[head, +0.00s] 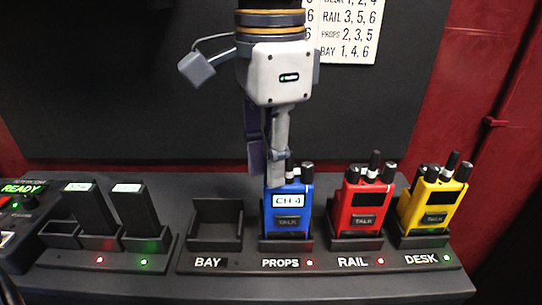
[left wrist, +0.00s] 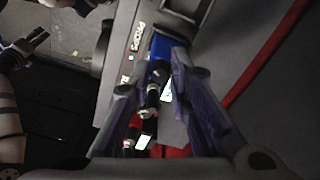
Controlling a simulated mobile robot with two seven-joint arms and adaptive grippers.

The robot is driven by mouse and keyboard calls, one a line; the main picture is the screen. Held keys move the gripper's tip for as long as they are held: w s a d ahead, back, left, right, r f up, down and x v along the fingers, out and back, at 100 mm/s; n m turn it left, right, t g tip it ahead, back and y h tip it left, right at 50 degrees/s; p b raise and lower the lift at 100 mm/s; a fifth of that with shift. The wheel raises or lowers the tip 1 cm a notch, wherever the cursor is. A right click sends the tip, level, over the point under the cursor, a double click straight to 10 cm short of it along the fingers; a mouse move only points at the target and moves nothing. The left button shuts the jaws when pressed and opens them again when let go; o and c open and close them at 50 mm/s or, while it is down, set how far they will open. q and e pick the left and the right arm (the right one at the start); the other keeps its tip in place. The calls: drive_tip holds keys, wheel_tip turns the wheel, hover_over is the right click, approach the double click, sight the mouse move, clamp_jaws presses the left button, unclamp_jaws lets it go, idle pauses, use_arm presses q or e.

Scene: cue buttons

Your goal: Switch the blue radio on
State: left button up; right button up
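The blue radio (head: 288,208) stands upright in the PROPS slot of the dark charging rack. Its small screen is lit and reads CH 4. My left gripper (head: 270,180) points down at the radio's top, by its left side and knobs. In the left wrist view its two fingers (left wrist: 155,85) are spread, with the blue radio (left wrist: 159,48) and a dark knob showing between them. Whether a finger touches the radio is hard to tell. A dark pronged shape (left wrist: 35,40) at the wrist view's left edge may be my right gripper; its state is unclear.
A red radio (head: 362,205) in RAIL and a yellow radio (head: 436,203) in DESK stand close on the right, screens dark. The BAY slot (head: 214,225) is empty. A second charger (head: 105,250) with dark packs stands left. A number chart (head: 350,30) hangs behind.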

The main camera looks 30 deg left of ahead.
use_arm(q)
clamp_jaws()
drive_tip(key=shift+s+r+m+p, duration=0.15)
drive_tip(key=shift+r+m+p, duration=0.15)
drive_tip(key=shift+m, duration=0.2)
drive_tip(key=shift+f+m, duration=0.25)
drive_tip(key=shift+m, duration=0.05)
drive_tip(key=o, duration=0.7)
unclamp_jaws()
wheel_tip(320, 180, up, 12)
drive_tip(key=shift+f, duration=0.1)
drive_tip(key=shift+w, duration=0.2)
drive_tip(key=shift+c, duration=0.2)
